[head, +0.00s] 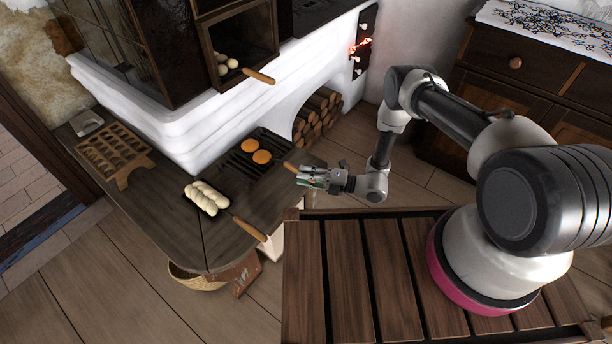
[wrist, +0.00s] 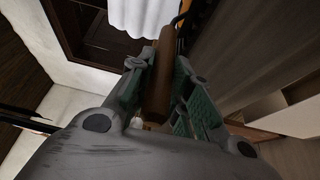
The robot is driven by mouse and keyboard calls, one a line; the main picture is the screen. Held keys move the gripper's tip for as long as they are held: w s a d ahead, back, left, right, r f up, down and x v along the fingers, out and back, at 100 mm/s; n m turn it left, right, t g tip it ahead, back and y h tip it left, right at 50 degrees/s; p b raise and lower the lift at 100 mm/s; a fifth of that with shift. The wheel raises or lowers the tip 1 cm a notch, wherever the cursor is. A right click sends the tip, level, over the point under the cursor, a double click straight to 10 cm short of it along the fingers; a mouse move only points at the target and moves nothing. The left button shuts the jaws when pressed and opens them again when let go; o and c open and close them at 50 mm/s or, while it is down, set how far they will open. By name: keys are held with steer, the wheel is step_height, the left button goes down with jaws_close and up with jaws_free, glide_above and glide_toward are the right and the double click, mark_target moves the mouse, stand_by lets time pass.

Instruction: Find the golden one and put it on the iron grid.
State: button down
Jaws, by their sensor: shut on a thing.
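Two round golden loaves (head: 262,157) lie on a dark pan over the iron grid (head: 247,164), which has dark slats and is set in the bench beside the white stove. I cannot tell whether their pan rests on the grid or hangs just above it. My gripper (head: 302,176) is right of the grid, shut on a wooden handle (head: 289,167) that points towards the golden loaves. The wrist view shows this handle (wrist: 157,80) between the fingers, with a dark rod beyond it.
A pale braided loaf (head: 207,197) lies on another handled pan at the bench front. Pale buns (head: 226,63) sit in the open oven (head: 240,40). A wooden rack (head: 115,152) stands at left. A slatted wooden top (head: 345,270) is below my arm.

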steer(key=shift+f, duration=0.25)
stand_by(0.4)
steer(key=c, duration=1.2)
jaws_free()
steer(key=shift+c, duration=0.2)
steer(key=v, duration=1.2)
steer(key=shift+s, duration=0.1)
steer(key=s+d, duration=0.5)
steer(key=d, duration=0.2)
steer(key=shift+s, duration=0.3)
